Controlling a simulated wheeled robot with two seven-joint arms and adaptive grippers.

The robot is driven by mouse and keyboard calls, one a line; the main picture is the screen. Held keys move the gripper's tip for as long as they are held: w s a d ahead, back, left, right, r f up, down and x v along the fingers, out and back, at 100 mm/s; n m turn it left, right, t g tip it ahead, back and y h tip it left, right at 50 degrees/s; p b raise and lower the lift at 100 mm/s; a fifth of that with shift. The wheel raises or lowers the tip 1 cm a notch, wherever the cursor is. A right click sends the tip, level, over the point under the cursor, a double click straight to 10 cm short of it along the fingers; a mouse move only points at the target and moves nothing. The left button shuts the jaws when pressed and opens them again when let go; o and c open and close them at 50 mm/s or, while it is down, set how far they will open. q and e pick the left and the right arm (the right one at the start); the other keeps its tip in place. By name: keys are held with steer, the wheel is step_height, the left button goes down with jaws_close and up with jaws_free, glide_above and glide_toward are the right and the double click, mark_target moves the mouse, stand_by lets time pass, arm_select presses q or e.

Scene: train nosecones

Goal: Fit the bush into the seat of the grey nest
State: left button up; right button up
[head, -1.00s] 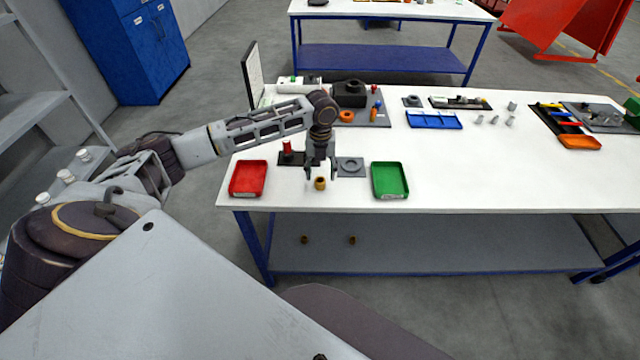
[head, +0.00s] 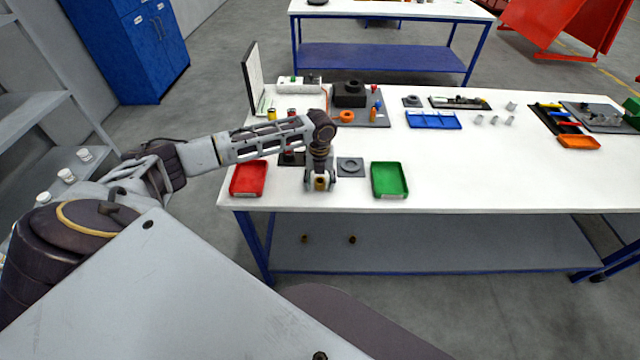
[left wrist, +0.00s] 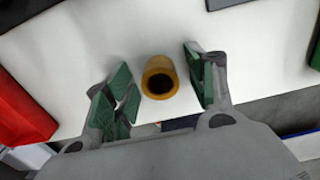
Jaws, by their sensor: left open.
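The bush is a small brass-coloured ring (head: 320,184) standing upright on the white table near its front edge. In the left wrist view the bush (left wrist: 159,78) stands between the green-padded fingers, with a gap on each side. My left gripper (head: 320,182) is open and lowered around the bush; it also fills the left wrist view (left wrist: 156,90). The grey nest (head: 350,166) is a square plate with a round raised seat, just right of and behind the gripper. My right gripper is not in view.
A red tray (head: 248,179) lies left of the gripper and a green tray (head: 390,180) right of the nest. A dark fixture (head: 291,158) sits behind the gripper, partly hidden by my arm. The table's right front is clear.

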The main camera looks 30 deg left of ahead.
arm_select(q)
steer(key=c, duration=1.2)
steer(key=shift+r, duration=0.1)
step_height(320, 180, up, 10)
steer(key=shift+b, duration=0.3)
steer(key=shift+n, duration=0.3)
stand_by(0.6)
